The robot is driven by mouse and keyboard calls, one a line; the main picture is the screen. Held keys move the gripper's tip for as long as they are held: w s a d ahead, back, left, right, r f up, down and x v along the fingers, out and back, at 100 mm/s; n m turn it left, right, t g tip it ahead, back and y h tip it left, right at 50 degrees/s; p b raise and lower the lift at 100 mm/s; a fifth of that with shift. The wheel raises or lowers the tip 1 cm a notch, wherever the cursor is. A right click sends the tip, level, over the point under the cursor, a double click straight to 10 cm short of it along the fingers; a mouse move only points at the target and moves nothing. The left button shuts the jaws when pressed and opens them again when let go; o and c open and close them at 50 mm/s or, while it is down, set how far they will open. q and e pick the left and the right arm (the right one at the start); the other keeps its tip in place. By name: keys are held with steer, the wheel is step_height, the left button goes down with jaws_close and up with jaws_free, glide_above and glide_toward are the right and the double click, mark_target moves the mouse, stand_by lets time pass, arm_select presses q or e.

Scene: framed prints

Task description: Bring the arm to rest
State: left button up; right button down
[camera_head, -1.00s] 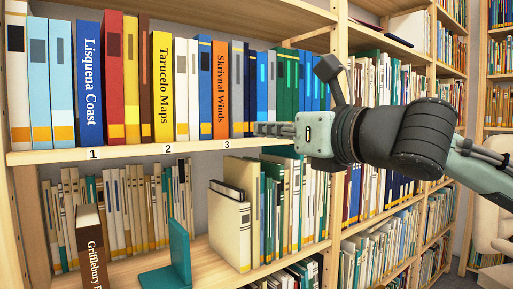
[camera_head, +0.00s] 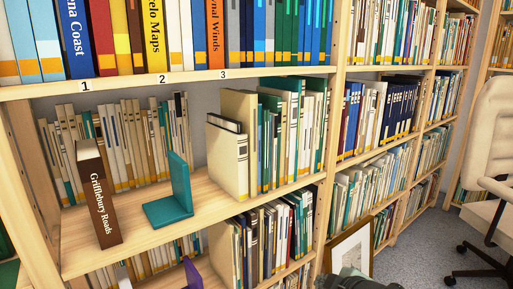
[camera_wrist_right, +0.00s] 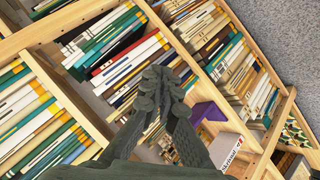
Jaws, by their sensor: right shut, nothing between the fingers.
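My right gripper shows in the right wrist view (camera_wrist_right: 160,85), its dark fingers together and empty, in front of rows of shelved books. In the head view only a dark grey part of my right arm shows at the bottom edge, right of centre; the fingertips cannot be made out there. My left gripper is in neither view.
The upper shelf (camera_head: 150,84) holds a row of upright books above labels 1, 2 and 3. Below, the brown Grifflebury Roads book (camera_head: 97,200) stands left of a teal bookend (camera_head: 172,195). A framed print (camera_head: 350,250) leans low at the bookcase. A pale chair (camera_head: 497,130) stands at right.

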steer(key=s+d+f+m+g+h, duration=0.1)
steer(key=s+d+f+m+g, duration=0.2)
steer(key=s+f, duration=0.8)
steer(key=s+d+f+m+g+h, duration=0.2)
steer(key=s+d+f+m, duration=0.5)
steer(key=s+f, duration=0.4)
steer(key=s+d+g, duration=0.1)
steer(key=s, duration=0.2)
steer(key=shift+d+m+g, duration=0.2)
steer(key=shift+m+g, duration=0.2)
